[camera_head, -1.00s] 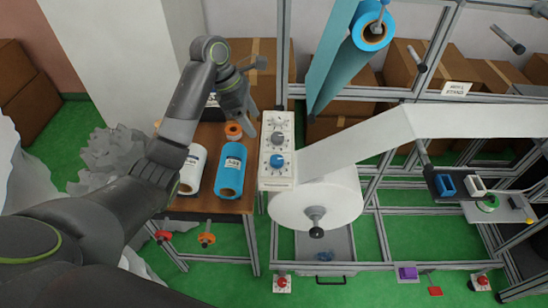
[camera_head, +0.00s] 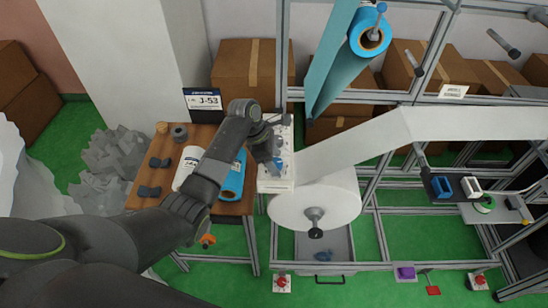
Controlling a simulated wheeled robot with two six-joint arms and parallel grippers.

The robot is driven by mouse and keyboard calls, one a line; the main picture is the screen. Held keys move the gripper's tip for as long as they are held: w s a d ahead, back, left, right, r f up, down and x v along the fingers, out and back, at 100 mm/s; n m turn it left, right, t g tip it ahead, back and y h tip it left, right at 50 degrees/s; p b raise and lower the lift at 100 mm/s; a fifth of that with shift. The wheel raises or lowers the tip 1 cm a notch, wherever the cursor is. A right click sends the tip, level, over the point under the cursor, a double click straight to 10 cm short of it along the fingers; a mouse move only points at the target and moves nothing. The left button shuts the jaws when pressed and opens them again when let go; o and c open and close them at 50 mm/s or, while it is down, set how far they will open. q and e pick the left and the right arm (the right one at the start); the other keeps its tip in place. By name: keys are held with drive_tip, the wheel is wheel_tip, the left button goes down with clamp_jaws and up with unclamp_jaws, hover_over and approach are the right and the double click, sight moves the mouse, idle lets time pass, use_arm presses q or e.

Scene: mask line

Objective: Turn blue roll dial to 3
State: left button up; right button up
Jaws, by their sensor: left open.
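My right gripper is out of view.
A blue roll (camera_head: 233,185) and a white roll (camera_head: 187,165) lie on the wooden table (camera_head: 148,195), partly behind my left arm. A large white roll (camera_head: 315,203) is mounted just right of the panel. A blue roll (camera_head: 370,35) hangs above on the metal frame.

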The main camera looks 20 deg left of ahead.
use_arm(q)
drive_tip(key=c, duration=1)
